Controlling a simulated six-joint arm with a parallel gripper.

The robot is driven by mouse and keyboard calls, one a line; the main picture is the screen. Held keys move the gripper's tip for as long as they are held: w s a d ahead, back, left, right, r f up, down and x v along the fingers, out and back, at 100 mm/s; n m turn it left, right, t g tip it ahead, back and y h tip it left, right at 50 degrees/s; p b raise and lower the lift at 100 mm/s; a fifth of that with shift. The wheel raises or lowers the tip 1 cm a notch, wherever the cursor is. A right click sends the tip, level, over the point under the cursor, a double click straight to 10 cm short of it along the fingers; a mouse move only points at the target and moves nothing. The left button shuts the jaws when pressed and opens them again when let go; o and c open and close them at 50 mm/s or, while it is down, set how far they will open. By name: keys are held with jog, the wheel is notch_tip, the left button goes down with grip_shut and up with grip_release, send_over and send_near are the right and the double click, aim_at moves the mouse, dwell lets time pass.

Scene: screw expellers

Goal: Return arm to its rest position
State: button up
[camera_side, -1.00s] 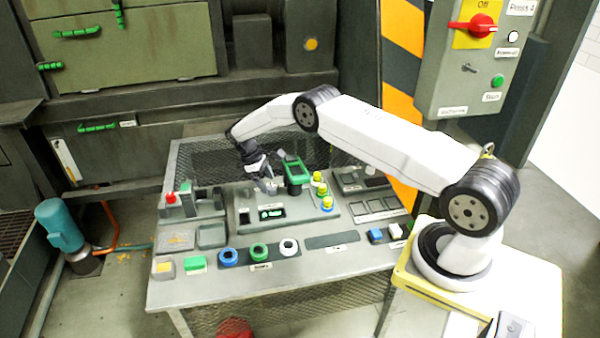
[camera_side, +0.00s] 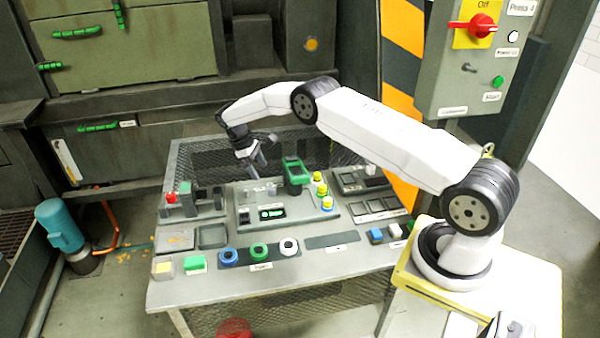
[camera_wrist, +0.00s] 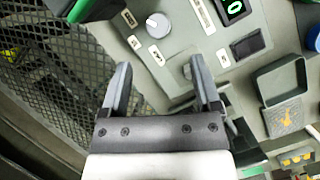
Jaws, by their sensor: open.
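My gripper (camera_side: 260,160) hangs above the back of the work table (camera_side: 220,286). In the wrist view my gripper (camera_wrist: 158,78) is open, its two fingers apart with nothing held between them. Below it is the grey device panel (camera_side: 300,222) with small pegs and a dark display with green figures (camera_side: 271,213). The display also shows in the wrist view (camera_wrist: 234,9), with a round light knob (camera_wrist: 157,26) beyond the fingertips. A green-topped device (camera_side: 296,172) stands to the right of my gripper, clear of it in the side view.
Yellow-topped pieces (camera_side: 322,190) stand right of the green device. Blue, green and white rings (camera_side: 259,252) lie along the front. A red-topped button (camera_side: 171,198) is at the left. A mesh guard (camera_wrist: 40,100) borders the back. A control box (camera_side: 470,70) rises behind my arm.

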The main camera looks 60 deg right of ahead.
jog(key=s+a+r+m+t, duration=0.1)
jog(key=s+a+r+t, duration=0.2)
jog(key=s+a+r, duration=0.55)
jog(key=s+a+r+m+t+y, duration=0.1)
jog(key=s+a+r, duration=0.2)
jog(key=s, duration=0.6)
jog(key=s+a+r+m+t, duration=0.1)
jog(key=s+a+r+t, duration=0.1)
jog(key=s, duration=0.7)
jog(key=shift+s+a+r+t+y, duration=0.35)
jog(key=shift+a+r, duration=0.2)
jog(key=shift+a, duration=0.55)
jog(key=shift+w, duration=0.1)
